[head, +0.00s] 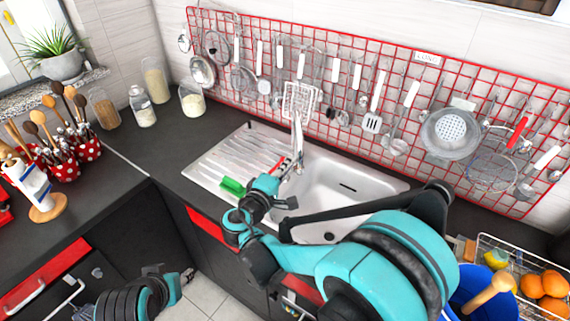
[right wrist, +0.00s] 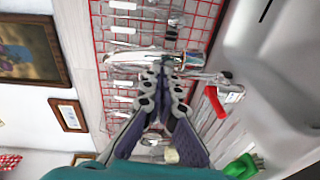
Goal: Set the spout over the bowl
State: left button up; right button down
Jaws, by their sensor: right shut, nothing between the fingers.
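The metal tap with its spout (head: 297,145) stands at the back of the steel sink. The sink bowl (head: 345,187) is to its right, with a drain at the bottom. The ribbed drainboard (head: 225,160) is to its left. My right gripper (head: 286,168) reaches in close to the tap. In the right wrist view its fingers (right wrist: 163,68) are together and empty, next to the metal tap (right wrist: 205,77). I cannot tell whether they touch it. My left gripper (head: 180,282) hangs low at the left, away from the sink, its jaws unclear.
A green brush (head: 232,186) lies on the drainboard, with a red item (head: 279,163) near the tap. A red grid (head: 350,60) of utensils hangs behind. Jars (head: 192,100) stand left on the counter. A wire basket of oranges (head: 540,285) is at lower right.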

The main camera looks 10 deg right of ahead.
jog(key=w+d+n+t+y+b, duration=0.1)
jog(key=w+d, duration=0.1)
jog(key=d, duration=1)
jog(key=w+d+n+t+y+b, duration=0.1)
jog(key=w+d+y, duration=0.1)
jog(key=d, duration=1)
jog(key=shift+w+d+n, duration=0.3)
jog(key=shift+w+d, duration=0.05)
jog(key=shift+w, duration=0.45)
jog(key=shift+r, duration=0.1)
